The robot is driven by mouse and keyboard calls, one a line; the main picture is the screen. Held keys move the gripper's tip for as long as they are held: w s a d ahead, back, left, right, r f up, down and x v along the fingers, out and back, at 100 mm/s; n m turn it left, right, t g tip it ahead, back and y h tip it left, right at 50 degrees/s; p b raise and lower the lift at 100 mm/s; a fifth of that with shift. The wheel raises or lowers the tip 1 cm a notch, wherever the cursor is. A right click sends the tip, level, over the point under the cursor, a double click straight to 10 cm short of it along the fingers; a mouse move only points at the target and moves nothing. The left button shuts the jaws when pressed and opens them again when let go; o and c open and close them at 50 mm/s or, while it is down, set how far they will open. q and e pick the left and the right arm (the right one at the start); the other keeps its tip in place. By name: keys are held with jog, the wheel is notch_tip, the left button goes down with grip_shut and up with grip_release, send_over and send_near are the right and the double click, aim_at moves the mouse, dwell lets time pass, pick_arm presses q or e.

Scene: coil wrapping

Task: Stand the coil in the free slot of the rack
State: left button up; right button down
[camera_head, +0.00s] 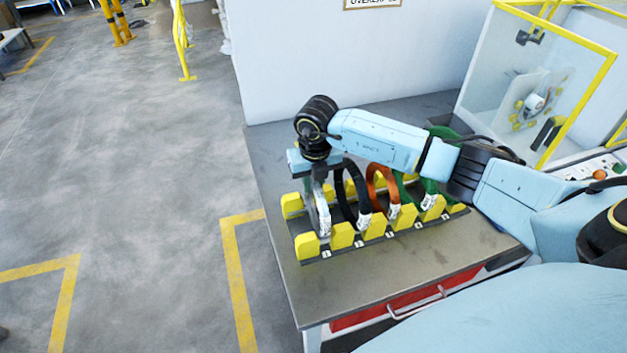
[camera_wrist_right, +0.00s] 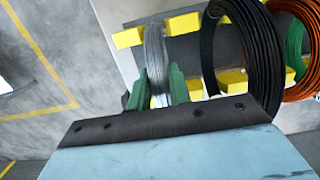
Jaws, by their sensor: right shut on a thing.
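The rack (camera_head: 340,237) with yellow blocks stands on the grey table; its yellow blocks also show in the right wrist view (camera_wrist_right: 183,24). My right gripper (camera_head: 317,178) is over the rack's left end, pointing down. It is shut on a grey wire coil (camera_head: 321,213), which stands upright in the leftmost slot between yellow blocks. In the right wrist view the green fingertips (camera_wrist_right: 160,88) sit on both sides of the coil (camera_wrist_right: 155,50). Whether the coil touches the slot's bottom is hidden. My left gripper is not in view.
A black coil (camera_head: 345,190), an orange coil (camera_head: 376,184) and green coils (camera_head: 430,187) stand in the slots to the right. My right arm passes above them. A machine with yellow-framed clear panels (camera_head: 530,80) is at the back right. The table's left edge is close to the rack.

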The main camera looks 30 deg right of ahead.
jog(key=shift+f, duration=0.2)
jog(key=c, duration=1.2)
grip_release()
notch_tip(320, 180, up, 13)
jog(key=s, duration=0.1)
jog(key=shift+s+a+r, duration=0.15)
jog(key=shift+r, duration=0.05)
